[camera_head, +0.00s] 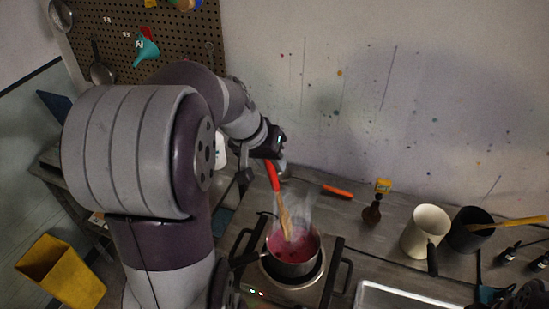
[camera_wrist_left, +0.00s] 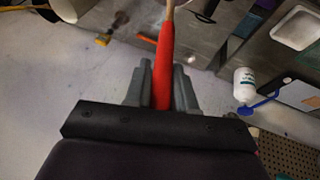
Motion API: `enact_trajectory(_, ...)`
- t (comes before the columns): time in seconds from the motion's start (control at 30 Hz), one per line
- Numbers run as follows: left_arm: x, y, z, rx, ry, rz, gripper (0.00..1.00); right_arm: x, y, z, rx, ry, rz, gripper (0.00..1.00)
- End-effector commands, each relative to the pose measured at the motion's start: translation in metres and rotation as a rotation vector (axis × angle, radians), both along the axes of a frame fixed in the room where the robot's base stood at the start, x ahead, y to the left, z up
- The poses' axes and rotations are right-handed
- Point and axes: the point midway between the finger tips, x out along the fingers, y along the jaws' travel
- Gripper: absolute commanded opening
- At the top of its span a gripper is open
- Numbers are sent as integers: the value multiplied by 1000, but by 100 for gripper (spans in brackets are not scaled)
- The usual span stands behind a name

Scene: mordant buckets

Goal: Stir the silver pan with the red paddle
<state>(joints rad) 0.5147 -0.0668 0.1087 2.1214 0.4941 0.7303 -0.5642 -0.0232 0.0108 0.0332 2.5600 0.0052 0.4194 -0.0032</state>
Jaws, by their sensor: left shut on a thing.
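The silver pan (camera_head: 306,267) stands on a burner (camera_head: 324,285) on the bench and holds pink-red liquid, with pale steam above it. The red paddle (camera_head: 273,176) has a red handle and a pale wooden lower part that reaches down into the pan; its tip is hidden in the liquid. My left gripper (camera_head: 271,154) is above the pan, shut on the upper end of the red handle. The left wrist view shows the red handle (camera_wrist_left: 165,55) between the two grey fingers (camera_wrist_left: 161,88). I cannot make out my right gripper.
An orange-handled tool (camera_head: 337,191) lies behind the burner. A small dark bottle (camera_head: 372,213), a cream jug (camera_head: 426,228) and a dark pot (camera_head: 466,236) stand to the right. A metal tray (camera_head: 372,291) lies in front. A yellow bin (camera_head: 62,271) is far left.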

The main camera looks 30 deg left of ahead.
Motion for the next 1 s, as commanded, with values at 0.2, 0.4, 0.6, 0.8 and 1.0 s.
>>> enact_trajectory(0.2,2,-6,-37,1,0,-2,0,0,0,-35,0,0,0,43)
enact_trajectory(0.4,3,-12,-63,0,0,-1,0,0,0,-60,0,0,0,43)
enact_trajectory(0.6,4,-16,-79,1,0,-2,0,0,0,-75,0,0,0,43)
enact_trajectory(0.8,4,-16,-78,1,-1,-1,0,0,0,-74,0,0,0,43)
enact_trajectory(1.0,4,-17,-78,0,0,-1,0,0,0,-73,0,0,0,43)
